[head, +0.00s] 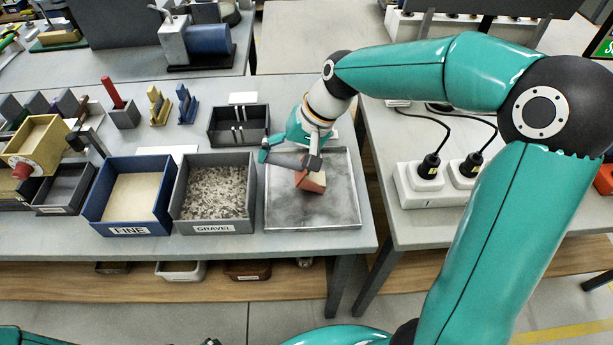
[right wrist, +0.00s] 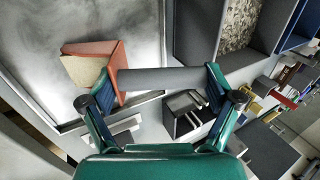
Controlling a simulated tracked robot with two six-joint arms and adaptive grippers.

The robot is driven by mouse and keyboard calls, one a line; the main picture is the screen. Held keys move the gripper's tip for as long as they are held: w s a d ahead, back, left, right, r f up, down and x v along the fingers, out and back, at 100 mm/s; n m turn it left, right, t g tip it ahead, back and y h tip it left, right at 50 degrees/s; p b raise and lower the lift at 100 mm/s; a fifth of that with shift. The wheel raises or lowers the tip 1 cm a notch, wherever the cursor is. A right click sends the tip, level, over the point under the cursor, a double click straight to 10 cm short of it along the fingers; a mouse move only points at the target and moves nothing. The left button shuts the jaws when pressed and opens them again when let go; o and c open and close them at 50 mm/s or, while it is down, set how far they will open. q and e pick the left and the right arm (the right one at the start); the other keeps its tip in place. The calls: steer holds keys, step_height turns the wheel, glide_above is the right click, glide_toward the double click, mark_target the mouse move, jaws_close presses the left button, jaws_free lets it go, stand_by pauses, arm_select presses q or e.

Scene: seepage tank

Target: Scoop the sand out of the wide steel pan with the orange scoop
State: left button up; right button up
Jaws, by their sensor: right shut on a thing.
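The wide steel pan (head: 312,226) lies flat at the right end of the bench. Its floor looks grey and cloudy, with no clear heap of sand showing. My right gripper (head: 288,159) is shut on the scoop's grey handle (right wrist: 165,80), with a finger at each end. Whether the scoop touches the pan floor is hard to tell.
Left of the pan stand a grey GRAVEL bin (head: 212,226) and a blue FINE bin (head: 130,228) with tan sand. A dark divided tray (head: 226,139) is behind them. A white power strip (head: 430,197) with plugs is on the right table, across a gap.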

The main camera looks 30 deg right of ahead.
mark_target(270, 154)
steer(key=shift+r, duration=0.15)
step_height(270, 154, up, 4)
steer(key=g+h+p, duration=0.1)
steer(key=h+p, duration=0.1)
steer(key=p, duration=0.7)
steer(key=shift+r, duration=0.2)
steer(key=p, duration=0.1)
steer(key=a+r+g+h+p, duration=0.1)
steer(key=p, duration=0.1)
steer(key=shift+w+a, duration=0.25)
steer(key=shift+w, duration=0.15)
steer(key=shift+w+a+g+h+p, duration=0.3)
steer(key=shift+a+h+p, duration=0.2)
steer(key=shift+h+p, duration=0.1)
steer(key=shift+w, duration=0.1)
steer(key=shift+f, duration=0.1)
